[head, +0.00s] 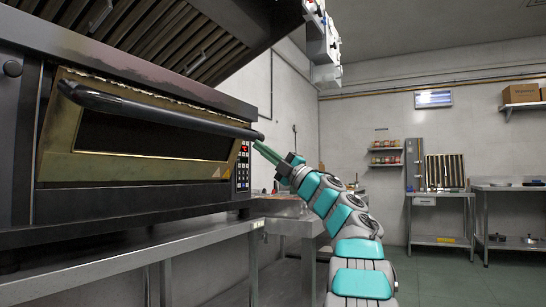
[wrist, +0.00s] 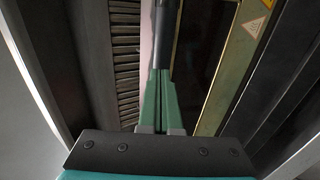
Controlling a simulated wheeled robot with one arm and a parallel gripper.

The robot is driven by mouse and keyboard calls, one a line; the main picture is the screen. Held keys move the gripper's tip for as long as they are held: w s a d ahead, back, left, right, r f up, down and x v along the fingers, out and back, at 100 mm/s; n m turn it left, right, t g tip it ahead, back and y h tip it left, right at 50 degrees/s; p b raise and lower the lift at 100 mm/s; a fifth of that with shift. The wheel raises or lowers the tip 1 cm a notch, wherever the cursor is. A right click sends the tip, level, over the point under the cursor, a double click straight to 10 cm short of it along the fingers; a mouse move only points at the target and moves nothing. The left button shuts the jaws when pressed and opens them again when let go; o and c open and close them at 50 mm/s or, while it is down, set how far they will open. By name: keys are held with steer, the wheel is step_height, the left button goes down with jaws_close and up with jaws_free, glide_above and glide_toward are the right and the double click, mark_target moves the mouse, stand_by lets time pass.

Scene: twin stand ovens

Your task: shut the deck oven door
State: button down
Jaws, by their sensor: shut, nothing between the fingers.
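The deck oven door (head: 140,135) is a brass-framed panel with a dark window, at the left in the head view. It stands partly open, its top edge tilted out from the oven (head: 150,208). A long black bar handle (head: 150,106) runs along its top. My gripper (head: 257,146) has green fingers, shut and empty, at the right end of the handle. In the wrist view the fingertips (wrist: 160,75) point along the dark handle bar (wrist: 165,35), touching or very close to it; I cannot tell which. The brass door frame (wrist: 236,65) is to their right.
A slatted hood (head: 165,40) overhangs the oven. A control panel (head: 243,165) is right of the door. A steel table (head: 130,262) runs below the oven. Free floor (head: 425,280) lies at the right, with steel benches (head: 510,188) by the far wall.

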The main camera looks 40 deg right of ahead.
mark_target(245, 136)
steer(key=shift+p+x, duration=0.4)
steer(key=shift+x, duration=1.45)
steer(key=shift+w, duration=0.1)
